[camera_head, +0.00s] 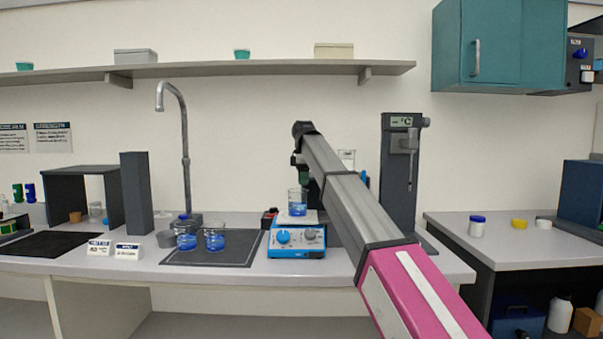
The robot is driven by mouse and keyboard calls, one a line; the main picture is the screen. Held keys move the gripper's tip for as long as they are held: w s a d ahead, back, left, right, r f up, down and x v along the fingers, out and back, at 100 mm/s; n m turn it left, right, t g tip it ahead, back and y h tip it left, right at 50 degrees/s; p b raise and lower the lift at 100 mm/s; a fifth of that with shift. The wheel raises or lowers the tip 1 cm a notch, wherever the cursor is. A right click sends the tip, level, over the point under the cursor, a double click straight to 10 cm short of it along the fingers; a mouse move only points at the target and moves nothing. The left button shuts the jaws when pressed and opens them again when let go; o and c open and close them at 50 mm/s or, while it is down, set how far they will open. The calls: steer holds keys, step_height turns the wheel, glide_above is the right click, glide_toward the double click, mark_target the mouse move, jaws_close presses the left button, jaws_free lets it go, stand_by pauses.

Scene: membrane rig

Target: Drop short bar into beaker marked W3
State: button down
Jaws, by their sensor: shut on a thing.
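My gripper (298,176) is small and dark at the far end of my arm, just above a beaker with blue liquid (297,209). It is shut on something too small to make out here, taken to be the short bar. That beaker stands on a blue-and-white stirrer plate (296,240). Two more beakers with blue liquid, a left one (186,241) and a right one (214,242), stand side by side on a dark mat (238,255). No W3 mark is readable on any beaker.
A tap (185,150) rises behind the mat. A dark upright block (136,195) and two small label cards (127,251) stand to its left. A tall grey instrument (398,165) stands right of the stirrer, partly behind my arm. A shelf (220,70) runs above.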

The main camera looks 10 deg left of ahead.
steer(key=shift+f, duration=0.95)
steer(key=c, duration=1)
jaws_free()
steer(key=shift+r, duration=0.1)
